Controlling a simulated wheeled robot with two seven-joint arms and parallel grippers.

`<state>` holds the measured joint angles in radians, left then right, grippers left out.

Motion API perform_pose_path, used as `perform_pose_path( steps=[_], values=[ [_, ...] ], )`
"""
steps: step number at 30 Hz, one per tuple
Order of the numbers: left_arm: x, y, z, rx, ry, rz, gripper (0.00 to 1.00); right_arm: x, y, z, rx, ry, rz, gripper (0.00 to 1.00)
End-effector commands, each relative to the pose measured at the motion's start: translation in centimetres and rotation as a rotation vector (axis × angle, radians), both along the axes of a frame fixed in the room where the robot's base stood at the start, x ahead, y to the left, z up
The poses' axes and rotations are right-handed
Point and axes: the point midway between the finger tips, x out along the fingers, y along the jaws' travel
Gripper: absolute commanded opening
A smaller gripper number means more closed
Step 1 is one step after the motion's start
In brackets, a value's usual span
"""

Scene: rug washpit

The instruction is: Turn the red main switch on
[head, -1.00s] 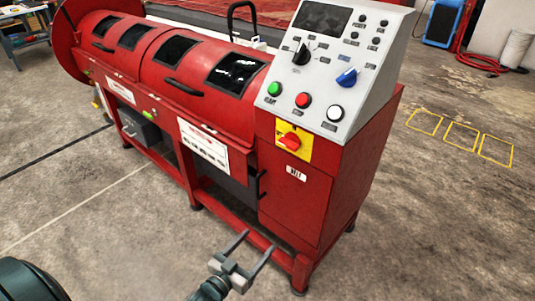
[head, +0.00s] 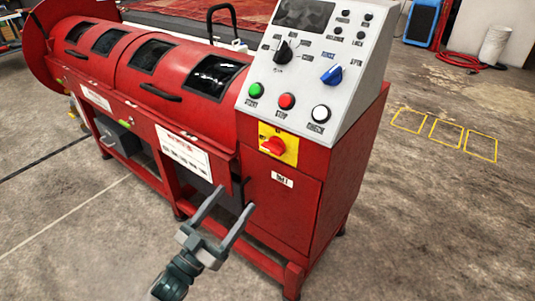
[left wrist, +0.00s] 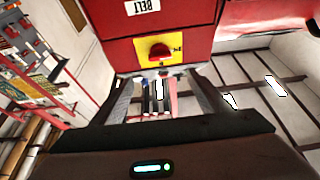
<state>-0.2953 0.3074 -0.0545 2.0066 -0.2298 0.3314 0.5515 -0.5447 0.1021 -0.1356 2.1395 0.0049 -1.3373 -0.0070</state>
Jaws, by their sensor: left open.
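The red main switch (head: 273,146) is a red knob on a yellow plate (head: 290,153), on the front of the red cabinet below the sloped grey control panel. In the left wrist view the red knob (left wrist: 159,52) appears ahead, near the top centre, on its yellow plate (left wrist: 176,47). My left gripper (head: 236,197) is open and empty, below and to the left of the switch in the head view, with its fingers pointing up toward the cabinet. It is apart from the switch. The gripper also shows in the left wrist view (left wrist: 164,88). My right gripper is not in view.
The grey panel (head: 305,75) carries a green button (head: 256,90), a red button (head: 286,101), a white button (head: 320,112), a black knob and a blue knob (head: 331,75). A black cabinet handle (head: 245,191) is near my left fingers.

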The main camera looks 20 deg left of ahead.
Motion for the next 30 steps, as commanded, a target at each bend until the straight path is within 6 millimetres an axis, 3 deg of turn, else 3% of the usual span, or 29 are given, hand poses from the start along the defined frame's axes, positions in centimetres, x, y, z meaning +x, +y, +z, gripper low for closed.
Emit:
perform_pose_path(
  steps=[10,24,30],
  values=[
    [4.2,-1.5,2.0,-0.001,-0.003,0.000,0.69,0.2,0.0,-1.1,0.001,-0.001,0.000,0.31],
    [11.4,-4.2,5.2,-0.001,-0.001,0.000,0.69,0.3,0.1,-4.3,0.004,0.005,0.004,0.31],
    [13.6,-4.9,6.0,0.001,0.001,0.001,0.69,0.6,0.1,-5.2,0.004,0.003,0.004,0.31]
  ],
)
